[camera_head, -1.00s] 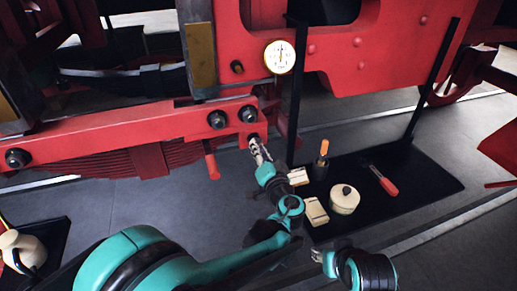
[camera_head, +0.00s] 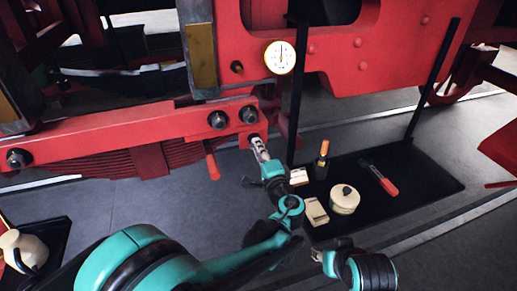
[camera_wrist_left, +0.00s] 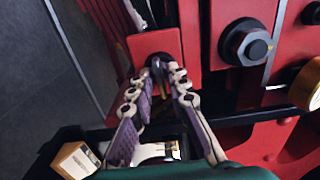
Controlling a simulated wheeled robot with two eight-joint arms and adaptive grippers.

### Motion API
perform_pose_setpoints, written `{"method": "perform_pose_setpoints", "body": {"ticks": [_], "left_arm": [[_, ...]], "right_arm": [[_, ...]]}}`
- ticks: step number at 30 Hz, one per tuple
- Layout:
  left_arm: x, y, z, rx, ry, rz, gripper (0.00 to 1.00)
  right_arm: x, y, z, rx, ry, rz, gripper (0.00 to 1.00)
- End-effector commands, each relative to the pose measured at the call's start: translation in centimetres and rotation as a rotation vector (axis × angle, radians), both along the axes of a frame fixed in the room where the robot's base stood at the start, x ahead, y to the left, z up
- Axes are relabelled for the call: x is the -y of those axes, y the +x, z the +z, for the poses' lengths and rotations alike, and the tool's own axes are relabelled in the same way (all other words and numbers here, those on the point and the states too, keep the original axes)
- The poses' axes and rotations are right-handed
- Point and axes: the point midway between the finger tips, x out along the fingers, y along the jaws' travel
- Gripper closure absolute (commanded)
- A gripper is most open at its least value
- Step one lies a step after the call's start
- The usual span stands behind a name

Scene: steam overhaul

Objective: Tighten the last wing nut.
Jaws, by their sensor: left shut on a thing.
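My left gripper (camera_head: 259,148) reaches up to the right end of the red beam (camera_head: 120,138), at a small red block below the dark bolts. In the left wrist view its fingertips (camera_wrist_left: 160,70) are closed around a small, dark metal piece at the red block (camera_wrist_left: 153,48). That piece looks like the wing nut, but the fingers mostly hide it. My right arm shows at the bottom of the head view; a small pale part at its tip (camera_head: 316,256) may be its gripper, but its jaws cannot be made out.
Large bolts (camera_head: 218,119) and a round gauge (camera_head: 280,57) are close by. A black tray (camera_head: 425,180) on the floor holds a cream pot (camera_head: 344,199), a red-handled tool (camera_head: 380,180), an orange-topped bottle (camera_head: 322,160) and pale blocks (camera_head: 316,211). A red handle (camera_head: 212,166) hangs left of the gripper.

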Motion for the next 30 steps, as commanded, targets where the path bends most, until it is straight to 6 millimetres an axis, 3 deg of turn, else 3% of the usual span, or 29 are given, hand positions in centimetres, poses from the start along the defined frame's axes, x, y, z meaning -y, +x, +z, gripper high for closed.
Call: {"method": "perform_pose_setpoints", "body": {"ticks": [20,21,30], "left_arm": [[-0.12,0.13,0.23,-0.014,0.060,0.003,1.00],[-0.12,0.13,0.23,-0.015,0.060,0.003,0.73],[-0.08,0.06,0.11,-0.016,0.057,0.002,0.72]], "right_arm": [[0.00,0.00,0.06,0.000,0.000,0.000,0.60],[0.00,0.00,0.06,0.000,0.000,0.000,0.60],[0.00,0.00,0.04,0.000,0.000,0.000,0.60]]}}
